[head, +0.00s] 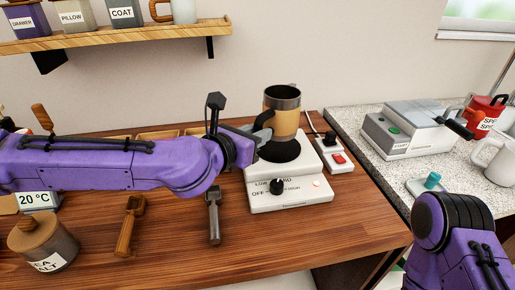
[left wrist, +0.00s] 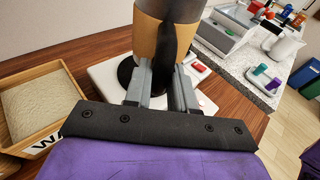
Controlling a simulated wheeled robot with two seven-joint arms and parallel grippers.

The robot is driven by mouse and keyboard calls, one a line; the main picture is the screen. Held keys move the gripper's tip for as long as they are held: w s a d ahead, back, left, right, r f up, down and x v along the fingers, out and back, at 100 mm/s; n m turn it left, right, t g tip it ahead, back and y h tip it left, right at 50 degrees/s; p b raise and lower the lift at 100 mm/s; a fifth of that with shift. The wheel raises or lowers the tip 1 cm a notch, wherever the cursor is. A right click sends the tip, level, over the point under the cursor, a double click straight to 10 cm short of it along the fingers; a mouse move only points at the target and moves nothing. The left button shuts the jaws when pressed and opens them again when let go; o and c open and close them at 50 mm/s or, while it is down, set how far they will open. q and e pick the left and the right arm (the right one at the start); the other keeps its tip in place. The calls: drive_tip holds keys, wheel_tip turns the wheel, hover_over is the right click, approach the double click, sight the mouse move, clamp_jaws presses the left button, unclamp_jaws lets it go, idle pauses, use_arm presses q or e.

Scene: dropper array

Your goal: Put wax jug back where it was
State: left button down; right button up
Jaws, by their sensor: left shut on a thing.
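The jug (head: 282,112), with a tan band, a metal rim and a dark handle, is upright over the back part of the hot plate's black disc (head: 280,151). It also shows in the left wrist view (left wrist: 150,38). My left gripper (head: 262,134) is shut on the jug's dark handle (left wrist: 178,45). Whether the jug's base touches the disc or is just above it, I cannot tell. My right arm shows at the lower right, but its gripper is out of view.
The white hot plate (head: 290,196) has a knob in front. A power strip (head: 334,154) is to its right. A wooden tray (left wrist: 62,118) with pale contents is at the left in the wrist view. A grey machine (head: 410,128) stands on the speckled counter.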

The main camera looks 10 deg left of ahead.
use_arm(q)
drive_tip(key=shift+w+f, duration=0.9)
drive_tip(key=shift+f, duration=0.1)
drive_tip(key=f, duration=0.2)
drive_tip(key=w+f, duration=0.1)
drive_tip(key=f, duration=0.1)
drive_tip(key=shift+a+f+b, duration=0.1)
drive_tip(key=shift+b, duration=0.2)
drive_tip(key=shift+s, duration=0.1)
